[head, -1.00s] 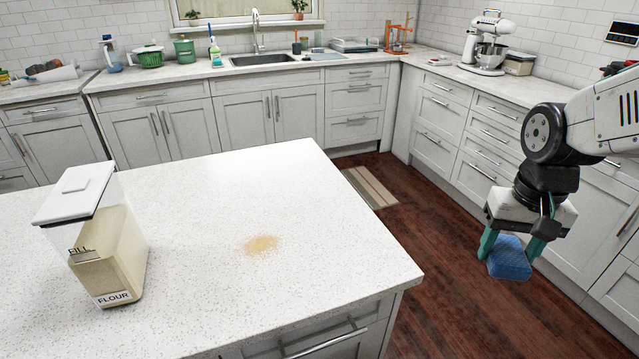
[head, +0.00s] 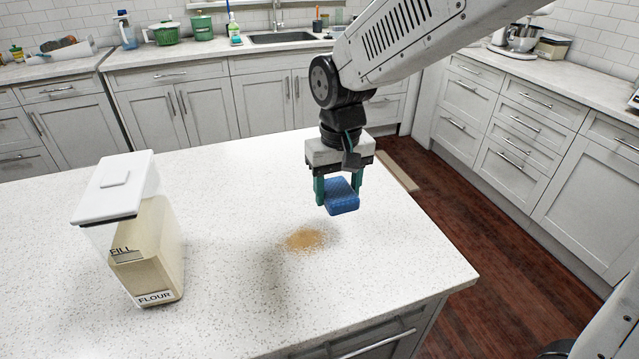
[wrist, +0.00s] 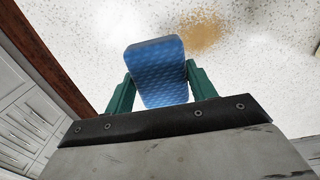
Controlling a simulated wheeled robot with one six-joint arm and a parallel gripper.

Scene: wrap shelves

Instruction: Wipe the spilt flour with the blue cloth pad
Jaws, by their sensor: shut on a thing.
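My gripper (head: 338,190) is shut on the blue cloth pad (head: 342,198), with a green finger on each side of it. The pad is held above the island counter, a little behind and to the right of the spilt flour in the head view. The spilt flour (head: 305,239) is a small tan patch on the white speckled counter. In the wrist view the pad (wrist: 158,75) sits between the fingers, and the flour (wrist: 203,33) shows just beyond it, partly hidden by the pad.
A clear flour container (head: 150,245) with a white lid stands on the island (head: 225,200) at the left, apart from the flour patch. The counter around the patch is clear. The island's right edge drops to a dark wooden floor (head: 465,255).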

